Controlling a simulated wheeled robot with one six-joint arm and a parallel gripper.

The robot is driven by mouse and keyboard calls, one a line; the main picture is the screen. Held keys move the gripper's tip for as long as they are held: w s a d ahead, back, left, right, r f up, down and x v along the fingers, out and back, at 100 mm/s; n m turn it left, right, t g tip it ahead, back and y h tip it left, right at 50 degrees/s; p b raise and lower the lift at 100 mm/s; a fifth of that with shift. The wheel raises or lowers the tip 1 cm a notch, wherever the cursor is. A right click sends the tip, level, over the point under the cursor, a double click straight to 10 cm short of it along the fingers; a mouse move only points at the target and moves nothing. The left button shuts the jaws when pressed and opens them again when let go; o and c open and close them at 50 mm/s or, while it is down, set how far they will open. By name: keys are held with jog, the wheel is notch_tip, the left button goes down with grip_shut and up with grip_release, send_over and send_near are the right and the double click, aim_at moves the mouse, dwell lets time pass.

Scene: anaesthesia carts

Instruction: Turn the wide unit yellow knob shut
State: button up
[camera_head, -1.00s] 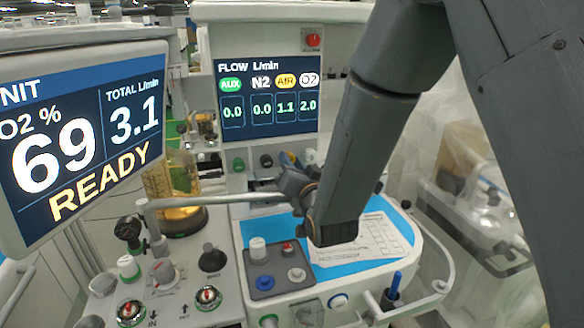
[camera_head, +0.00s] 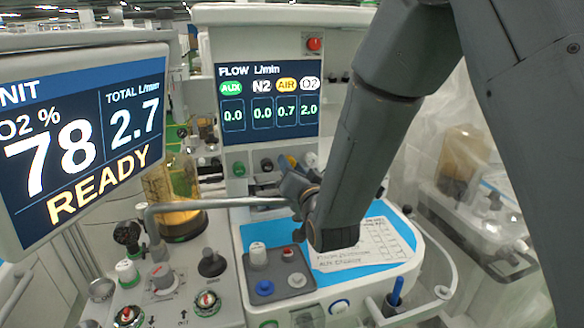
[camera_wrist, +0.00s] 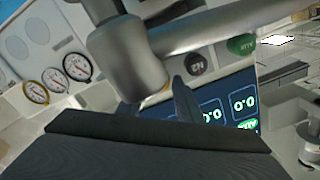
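The wide unit's flow screen (camera_head: 268,101) reads AUX 0.0, N2 0.0, AIR 0.7 and O2 2.0. Below the yellow AIR label, a small part of the yellow knob (camera_head: 292,160) shows at the tip of my gripper (camera_head: 287,168). My gripper reaches in from the right and appears closed around this knob, hiding most of it. In the wrist view one dark finger (camera_wrist: 183,100) shows in front of the screen, with a trace of yellow beside it. The black knob (camera_head: 266,164) and green knob (camera_head: 239,168) sit to the left, apart from my gripper.
A grey rail (camera_head: 220,203) runs just below the knobs, close to my gripper. A large screen (camera_head: 84,132) at left reads O2 78 %, total 2.7, READY. A blue work surface (camera_head: 397,230) with paper lies below my arm.

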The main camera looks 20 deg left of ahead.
jog(key=b+v, duration=0.1)
jog(key=v, duration=0.5)
jog(key=shift+s+b, duration=0.2)
jog(key=shift+b, duration=0.1)
jog(key=shift+s+d, duration=0.4)
jog(key=shift+s, duration=0.2)
jog(key=shift+r, duration=0.1)
